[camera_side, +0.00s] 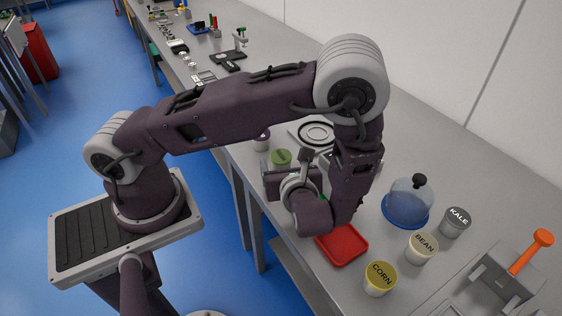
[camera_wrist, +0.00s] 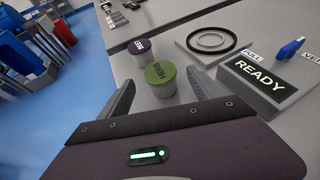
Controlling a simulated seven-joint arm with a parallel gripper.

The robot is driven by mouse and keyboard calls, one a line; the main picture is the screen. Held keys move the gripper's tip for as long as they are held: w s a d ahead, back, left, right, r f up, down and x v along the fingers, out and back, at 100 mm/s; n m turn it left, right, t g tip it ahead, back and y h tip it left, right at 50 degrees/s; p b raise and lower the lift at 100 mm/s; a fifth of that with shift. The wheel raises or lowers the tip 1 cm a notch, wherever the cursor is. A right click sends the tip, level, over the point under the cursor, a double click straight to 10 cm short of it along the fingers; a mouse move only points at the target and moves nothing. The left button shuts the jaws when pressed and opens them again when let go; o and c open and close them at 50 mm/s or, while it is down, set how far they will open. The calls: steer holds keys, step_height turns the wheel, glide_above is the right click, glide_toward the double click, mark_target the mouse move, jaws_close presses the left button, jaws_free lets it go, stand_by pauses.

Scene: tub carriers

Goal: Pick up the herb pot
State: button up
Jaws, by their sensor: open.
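The herb pot has a green lid marked HERB and stands upright on the grey bench. In the wrist view the herb pot (camera_wrist: 160,78) is just ahead of my gripper (camera_wrist: 160,95), roughly between its two fingertips. My gripper is open and holds nothing. In the side view the herb pot (camera_side: 281,158) shows beside my wrist, its lower part partly hidden. My gripper's fingers are mostly hidden behind the wrist there.
A purple-lidded pot (camera_wrist: 139,48) stands close behind the herb pot. A READY block (camera_wrist: 257,80) and a black ring plate (camera_wrist: 212,40) lie to the right. A red tray (camera_side: 342,245), corn pot (camera_side: 380,280), bean pot (camera_side: 421,248), kale pot (camera_side: 455,223) and blue-based dome (camera_side: 407,205) stand nearer.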

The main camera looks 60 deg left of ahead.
mark_target(281, 156)
steer(key=x, duration=0.7)
steer(key=shift+a+r, duration=0.1)
steer(key=shift+r, duration=0.1)
steer(key=c, duration=1.5)
steer(key=shift+r, duration=0.1)
